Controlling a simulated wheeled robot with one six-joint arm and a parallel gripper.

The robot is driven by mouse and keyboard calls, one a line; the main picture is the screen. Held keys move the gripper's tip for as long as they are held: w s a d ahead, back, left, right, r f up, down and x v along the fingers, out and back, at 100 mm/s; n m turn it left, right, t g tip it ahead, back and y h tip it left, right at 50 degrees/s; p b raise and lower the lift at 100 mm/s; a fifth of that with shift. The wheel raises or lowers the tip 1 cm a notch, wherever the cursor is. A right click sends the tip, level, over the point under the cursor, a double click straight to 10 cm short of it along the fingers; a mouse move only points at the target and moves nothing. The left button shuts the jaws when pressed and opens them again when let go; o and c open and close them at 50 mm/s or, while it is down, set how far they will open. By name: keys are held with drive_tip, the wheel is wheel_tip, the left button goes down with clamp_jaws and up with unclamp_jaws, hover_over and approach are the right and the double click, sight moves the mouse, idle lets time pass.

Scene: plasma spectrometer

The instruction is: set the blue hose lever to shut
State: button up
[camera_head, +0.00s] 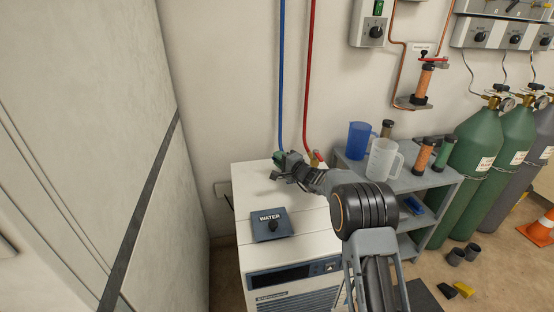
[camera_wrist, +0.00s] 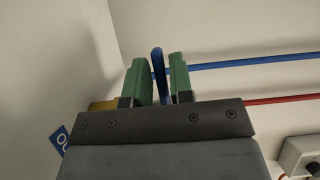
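The blue hose (camera_head: 282,75) comes down the wall to the back of the white WATER unit (camera_head: 252,183). It also runs across to the right in the wrist view (camera_wrist: 250,62). The blue lever (camera_wrist: 160,75) shows as a rounded upright bar between the green fingers of my gripper (camera_wrist: 161,80). A narrow gap seems to show beside it, so the fingers look open around it; contact is not clear. In the head view my gripper (camera_head: 281,163) is at the foot of the blue hose, and it hides the lever there.
A red hose (camera_head: 309,80) ends just right of my gripper, by a brass fitting and red handle (camera_head: 318,156). A grey shelf (camera_head: 440,180) with jugs stands to the right, near green gas cylinders (camera_head: 476,150). A large pale panel fills the left.

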drive_tip(key=shift+w+a, duration=0.35)
drive_tip(key=shift+w, duration=0.1)
clamp_jaws()
drive_tip(key=b, duration=0.2)
drive_tip(key=shift+w+f+m+t+h+b, duration=0.1)
drive_tip(key=shift+f+m+t+h+b, duration=0.2)
drive_tip(key=shift+h+b, duration=0.1)
drive_tip(key=shift+w+r+m+t+h+b, duration=0.2)
drive_tip(key=shift+m+t+h+b, duration=0.3)
drive_tip(key=shift+b, duration=0.75)
drive_tip(key=shift+r, duration=0.15)
unclamp_jaws()
drive_tip(key=shift+s, duration=0.1)
